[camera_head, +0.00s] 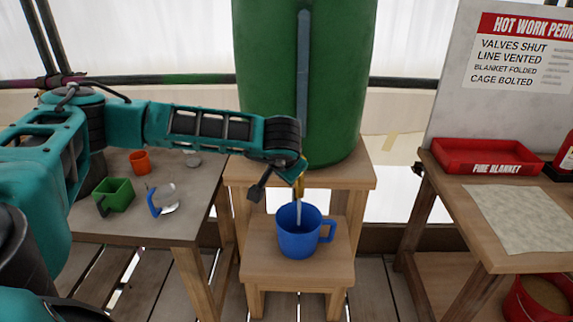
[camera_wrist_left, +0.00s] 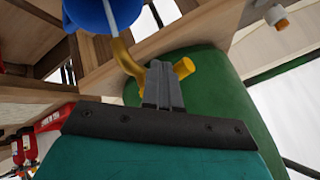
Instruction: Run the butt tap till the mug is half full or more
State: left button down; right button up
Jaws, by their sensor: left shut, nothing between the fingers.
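The green butt (camera_head: 330,90) stands on a wooden stand, with a grey-blue strip up its front. Its brass-yellow tap (camera_head: 300,185) is partly hidden by my left arm. A thin pale stream runs from the tap into the blue mug (camera_head: 298,243), which stands upright on a low stool. I cannot make out the level in the mug. In the left wrist view, the tap spout (camera_wrist_left: 122,55) pours toward the mug (camera_wrist_left: 90,12). My left gripper (camera_wrist_left: 163,72) is shut and empty, its fingertips beside the yellow tap handle (camera_wrist_left: 183,67). My right gripper is not in view.
At right, a bench (camera_head: 480,235) carries a red fire blanket tray (camera_head: 490,157) and a pale sheet.

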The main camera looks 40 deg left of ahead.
pick_arm(q)
jog(key=shift+w+a+p, duration=0.15)
jog(key=shift+a, duration=0.75)
jog(key=shift+w+a+p, duration=0.1)
jog(key=shift+a+p, duration=0.05)
jog(key=shift+a, duration=0.85)
jog(key=shift+w+a+r, duration=0.15)
jog(key=shift+a+r, duration=0.1)
jog(key=shift+a, duration=0.05)
jog(key=shift+d+f, duration=0.1)
